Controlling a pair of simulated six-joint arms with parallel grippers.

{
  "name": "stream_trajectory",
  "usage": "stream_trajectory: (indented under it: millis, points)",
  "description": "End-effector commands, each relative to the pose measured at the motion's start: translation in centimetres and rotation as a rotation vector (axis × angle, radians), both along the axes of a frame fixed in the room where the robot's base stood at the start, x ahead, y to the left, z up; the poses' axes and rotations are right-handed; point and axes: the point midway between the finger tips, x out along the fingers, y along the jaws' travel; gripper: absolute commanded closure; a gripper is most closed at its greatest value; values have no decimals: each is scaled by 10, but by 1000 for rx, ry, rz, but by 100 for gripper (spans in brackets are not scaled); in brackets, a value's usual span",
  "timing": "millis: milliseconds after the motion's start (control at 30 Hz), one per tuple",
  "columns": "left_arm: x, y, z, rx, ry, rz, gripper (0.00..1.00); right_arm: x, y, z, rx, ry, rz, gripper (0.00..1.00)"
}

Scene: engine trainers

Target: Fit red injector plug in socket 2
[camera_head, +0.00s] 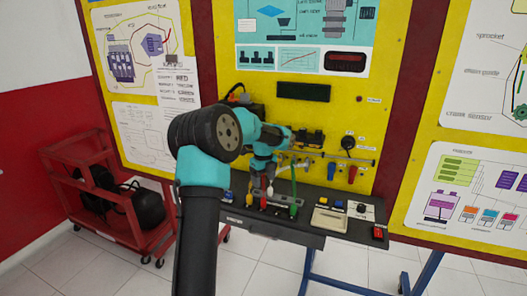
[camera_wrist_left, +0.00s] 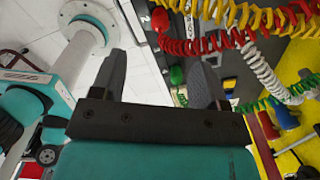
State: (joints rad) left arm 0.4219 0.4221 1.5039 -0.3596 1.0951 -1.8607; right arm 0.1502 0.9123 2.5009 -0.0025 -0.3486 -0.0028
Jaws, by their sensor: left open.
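My left gripper (camera_wrist_left: 158,78) is open, with nothing between its fingers in the left wrist view. In the head view my left gripper (camera_head: 263,172) is near the bench's back edge, partly hidden by its own arm. A small red plug (camera_head: 270,191) appears just below it, among white and green ones. In the wrist view a red coiled cable (camera_wrist_left: 195,47) runs beyond the fingers, and a green plug (camera_wrist_left: 177,75) shows between them. A red-tipped part (camera_head: 352,174) and a blue one hang below the rail. My right gripper is out of view.
The dark bench (camera_head: 255,222) holds a pale tray (camera_head: 328,219) and small coloured parts. A yellow panel (camera_head: 360,110) with a metal rail (camera_head: 365,161) rises behind it. Yellow, white and green coiled cables crowd the wrist view. A red cart (camera_head: 110,200) stands at left.

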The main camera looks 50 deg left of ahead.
Motion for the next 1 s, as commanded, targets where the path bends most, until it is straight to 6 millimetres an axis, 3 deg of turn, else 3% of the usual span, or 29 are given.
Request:
stream_trajectory:
  millis: [600,800,1000]
  points:
    - [1,0,118,1,-3,0,32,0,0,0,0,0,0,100]
    - [1,0,141,0,-1,0,32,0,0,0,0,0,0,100]
    - [0,0,146,0,0,0,32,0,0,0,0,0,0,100]
